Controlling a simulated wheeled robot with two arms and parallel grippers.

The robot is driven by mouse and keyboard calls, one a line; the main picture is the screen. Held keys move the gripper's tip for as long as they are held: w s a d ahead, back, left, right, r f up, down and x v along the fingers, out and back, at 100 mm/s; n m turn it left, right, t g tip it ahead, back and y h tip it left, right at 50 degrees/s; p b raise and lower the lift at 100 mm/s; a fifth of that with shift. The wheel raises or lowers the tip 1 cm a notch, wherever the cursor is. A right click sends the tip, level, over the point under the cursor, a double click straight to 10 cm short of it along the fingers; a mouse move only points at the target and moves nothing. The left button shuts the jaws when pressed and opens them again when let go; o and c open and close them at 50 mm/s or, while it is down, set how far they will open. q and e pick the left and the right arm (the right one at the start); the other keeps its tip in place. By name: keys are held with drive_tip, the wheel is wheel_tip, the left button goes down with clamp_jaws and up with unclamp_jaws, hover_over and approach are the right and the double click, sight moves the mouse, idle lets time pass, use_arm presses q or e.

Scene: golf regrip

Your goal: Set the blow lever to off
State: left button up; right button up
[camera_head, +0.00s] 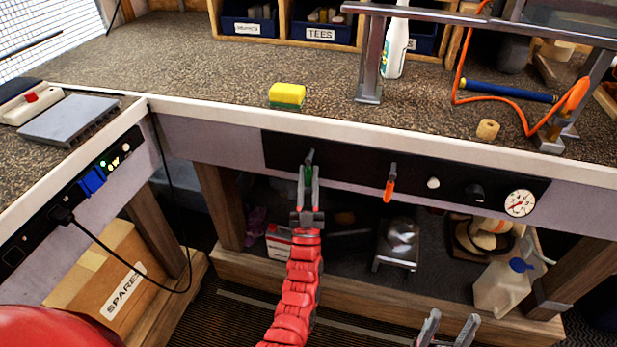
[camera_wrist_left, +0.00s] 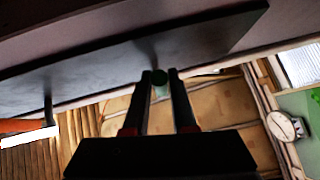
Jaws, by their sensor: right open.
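A black control panel (camera_head: 350,165) on the bench front carries two levers. The left lever has a green handle (camera_head: 308,172) that hangs down from its pivot. The right lever has an orange handle (camera_head: 388,190), also hanging down. I cannot read which one is marked blow. My left gripper (camera_head: 309,188) has its fingers on both sides of the green handle and appears shut on it. My right gripper (camera_head: 448,325) is open and empty, low in front of the bench.
The panel also has a white button (camera_head: 433,183), a black knob (camera_head: 475,192) and a gauge (camera_head: 520,203). A yellow-green sponge (camera_head: 287,95) lies on the bench top above. A jug (camera_head: 505,285) stands on the lower shelf. An orange hose (camera_head: 510,108) lies at right.

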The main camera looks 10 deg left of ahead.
use_arm(q)
drive_tip(key=o, duration=0.3)
drive_tip(key=shift+o, duration=0.2)
drive_tip(key=v, duration=1.7)
drive_tip(key=shift+s, duration=0.15)
drive_tip(key=shift+d+f, duration=0.1)
